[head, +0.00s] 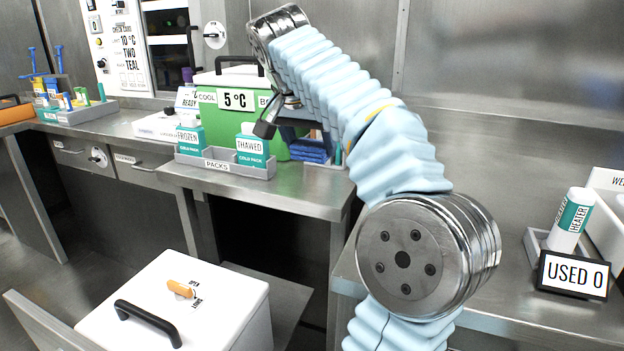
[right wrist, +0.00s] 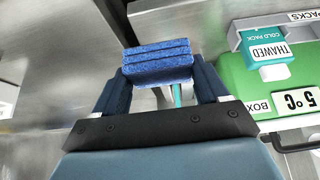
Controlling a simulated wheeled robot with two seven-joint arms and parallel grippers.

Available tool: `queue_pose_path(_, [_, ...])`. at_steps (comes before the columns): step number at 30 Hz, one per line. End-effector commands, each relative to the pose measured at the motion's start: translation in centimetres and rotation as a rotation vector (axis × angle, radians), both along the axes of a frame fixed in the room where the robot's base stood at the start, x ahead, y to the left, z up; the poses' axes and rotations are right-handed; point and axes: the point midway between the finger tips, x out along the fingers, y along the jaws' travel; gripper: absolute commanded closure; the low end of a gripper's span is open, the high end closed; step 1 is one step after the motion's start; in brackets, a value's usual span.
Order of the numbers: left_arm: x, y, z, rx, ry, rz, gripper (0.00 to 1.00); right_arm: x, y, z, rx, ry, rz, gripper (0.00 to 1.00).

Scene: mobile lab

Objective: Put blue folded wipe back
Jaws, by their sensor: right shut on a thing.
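The blue folded wipe (right wrist: 158,63) shows in the right wrist view as a layered blue block between the two fingers. My right gripper (right wrist: 160,82) is shut on it. In the head view, layered blue cloth (head: 310,150) shows beside the green cool box, partly behind my right arm; I cannot tell whether it is the held wipe or other wipes. The fingertips are largely hidden there by my arm. A thin teal object (right wrist: 177,95) shows just below the wipe in the wrist view; I cannot tell whether they touch. My left gripper is not in view.
The green cool box (head: 230,107) stands at the back of the bench. A grey packs tray (head: 212,165) with frozen and thawed cold packs is in front of it. A white lidded box (head: 185,300) stands low at front left. A heater bottle (head: 572,220) stands at right behind a USED sign (head: 573,275).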

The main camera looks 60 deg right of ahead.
Motion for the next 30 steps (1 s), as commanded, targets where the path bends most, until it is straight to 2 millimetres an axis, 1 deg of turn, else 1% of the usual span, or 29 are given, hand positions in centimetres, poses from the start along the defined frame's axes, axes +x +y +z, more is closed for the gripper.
queue_pose_path(1, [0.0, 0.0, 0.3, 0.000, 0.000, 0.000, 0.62, 0.7, -1.3, -0.6, 0.003, 0.003, -0.003, 0.51])
queue_pose_path(6, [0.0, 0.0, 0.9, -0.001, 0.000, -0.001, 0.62, 2.8, -5.7, -2.7, 0.003, 0.005, -0.002, 0.51])
queue_pose_path(9, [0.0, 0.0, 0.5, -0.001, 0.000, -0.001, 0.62, 3.5, -7.4, -5.1, 0.001, 0.006, 0.001, 0.51])
queue_pose_path(12, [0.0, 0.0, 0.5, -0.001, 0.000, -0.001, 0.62, 4.1, -8.6, -6.7, 0.002, 0.004, 0.002, 0.51])
queue_pose_path(19, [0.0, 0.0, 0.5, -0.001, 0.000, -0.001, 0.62, 4.8, -10.0, -8.5, 0.002, 0.002, 0.003, 0.51])
queue_pose_path(21, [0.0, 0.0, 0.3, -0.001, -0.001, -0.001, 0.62, 5.0, -10.4, -9.6, 0.002, 0.003, 0.003, 0.51])
queue_pose_path(25, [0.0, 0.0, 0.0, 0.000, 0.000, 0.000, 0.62, 5.0, -10.3, -11.5, 0.002, 0.001, 0.004, 0.51])
queue_pose_path(27, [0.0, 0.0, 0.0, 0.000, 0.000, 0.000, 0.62, 5.0, -10.3, -11.9, 0.001, 0.000, 0.004, 0.51])
queue_pose_path(30, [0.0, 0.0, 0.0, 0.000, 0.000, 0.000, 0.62, 5.0, -10.3, -11.9, 0.000, -0.001, 0.004, 0.51])
